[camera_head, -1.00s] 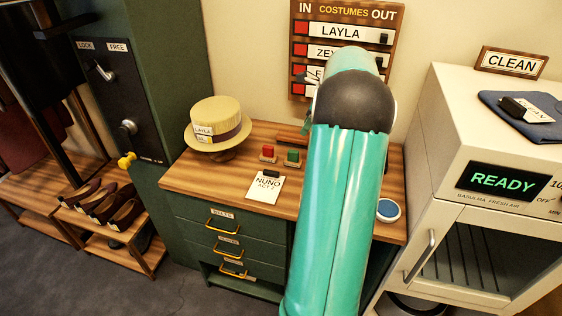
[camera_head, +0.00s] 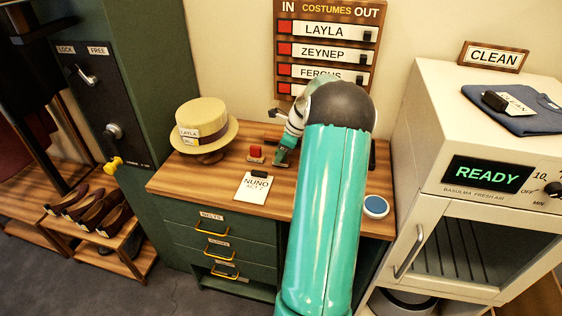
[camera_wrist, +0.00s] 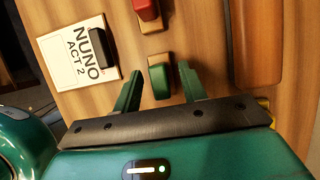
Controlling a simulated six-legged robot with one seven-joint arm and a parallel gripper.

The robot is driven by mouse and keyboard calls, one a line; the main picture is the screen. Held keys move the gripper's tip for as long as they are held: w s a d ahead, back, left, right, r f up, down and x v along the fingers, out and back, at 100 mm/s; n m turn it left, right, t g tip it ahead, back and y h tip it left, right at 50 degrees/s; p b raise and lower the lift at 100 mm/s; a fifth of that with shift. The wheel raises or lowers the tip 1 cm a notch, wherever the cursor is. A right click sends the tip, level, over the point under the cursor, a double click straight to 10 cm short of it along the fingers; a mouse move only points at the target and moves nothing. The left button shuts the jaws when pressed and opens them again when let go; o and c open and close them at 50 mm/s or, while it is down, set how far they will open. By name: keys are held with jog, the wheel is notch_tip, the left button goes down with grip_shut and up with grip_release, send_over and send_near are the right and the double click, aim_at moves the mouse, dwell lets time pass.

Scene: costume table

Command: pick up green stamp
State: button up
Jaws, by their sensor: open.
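The green stamp (camera_wrist: 159,80) has a green block on a light wooden base and stands on the wooden tabletop. In the wrist view it lies between the two fingers of my gripper (camera_wrist: 160,88), which are open with a gap on each side of it. In the head view my gripper (camera_head: 283,155) is low over the table at the stamp's place, and my arm and gripper mostly hide the stamp there. The red stamp (camera_wrist: 147,10) stands just beyond it; it also shows in the head view (camera_head: 255,152), left of my gripper.
A NUNO ACT 2 card (camera_head: 254,188) with a black clip lies left of the gripper. A straw hat (camera_head: 203,125) stands at the table's left. A blue round pad (camera_head: 376,206) lies at the right edge. A white READY cabinet (camera_head: 440,150) stands right of the table.

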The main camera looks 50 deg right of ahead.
jog(key=shift+w+f, duration=0.1)
jog(key=shift+f, duration=0.05)
grip_shut()
jog(key=shift+r, duration=0.75)
jog(key=s+a+r, duration=0.7)
jog(key=s+r, duration=0.4)
jog(key=shift+s+a+r, duration=0.3)
jog(key=shift+s, duration=0.1)
